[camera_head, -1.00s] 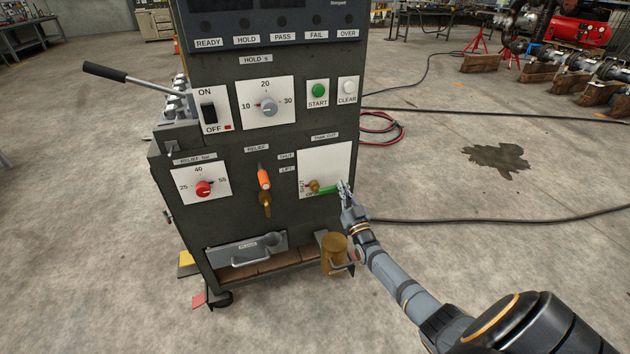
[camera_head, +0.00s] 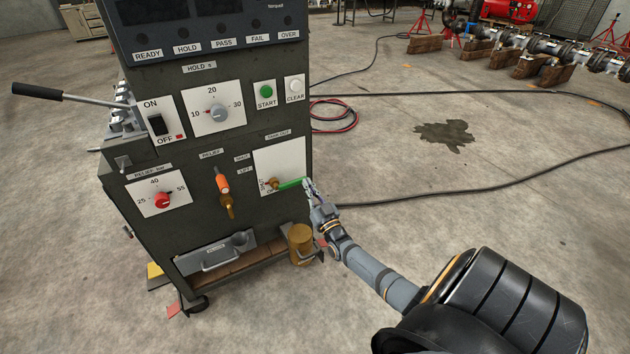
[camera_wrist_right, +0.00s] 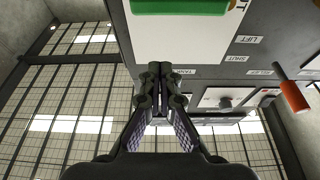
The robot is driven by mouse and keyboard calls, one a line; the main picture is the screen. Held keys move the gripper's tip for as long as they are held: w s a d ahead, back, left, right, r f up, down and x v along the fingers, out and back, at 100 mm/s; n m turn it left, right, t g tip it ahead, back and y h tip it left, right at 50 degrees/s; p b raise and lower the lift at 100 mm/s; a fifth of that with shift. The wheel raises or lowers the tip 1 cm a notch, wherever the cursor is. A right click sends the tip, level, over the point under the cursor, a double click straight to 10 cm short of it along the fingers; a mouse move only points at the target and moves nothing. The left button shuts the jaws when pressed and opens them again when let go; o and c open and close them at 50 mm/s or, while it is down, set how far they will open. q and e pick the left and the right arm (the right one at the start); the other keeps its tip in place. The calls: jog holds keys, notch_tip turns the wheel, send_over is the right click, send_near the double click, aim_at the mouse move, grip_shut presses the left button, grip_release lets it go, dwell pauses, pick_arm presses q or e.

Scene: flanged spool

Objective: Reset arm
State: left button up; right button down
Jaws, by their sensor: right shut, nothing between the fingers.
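My right arm reaches in from the lower right in the head view. Its gripper (camera_head: 311,190) is at the right edge of the white valve plate on the dark test cabinet (camera_head: 235,145), by the end of the green valve handle (camera_head: 290,184). In the right wrist view the gripper (camera_wrist_right: 161,72) is shut and empty, with its fingertips together. The green handle (camera_wrist_right: 180,5) crosses the top of that view, apart from the fingertips. My left gripper is not in view.
The cabinet carries an orange-handled relief valve (camera_head: 222,183), a red knob (camera_head: 162,200), a grey hold knob (camera_head: 217,112) and a long lever (camera_head: 60,94). A brass-coloured container (camera_head: 301,243) stands at its lower right. Hoses lie on the floor; the floor to the right is mostly open.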

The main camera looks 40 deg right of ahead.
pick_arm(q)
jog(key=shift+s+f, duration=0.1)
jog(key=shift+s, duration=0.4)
pick_arm(e)
jog(key=v, duration=0.4)
jog(key=shift+s+f, duration=0.15)
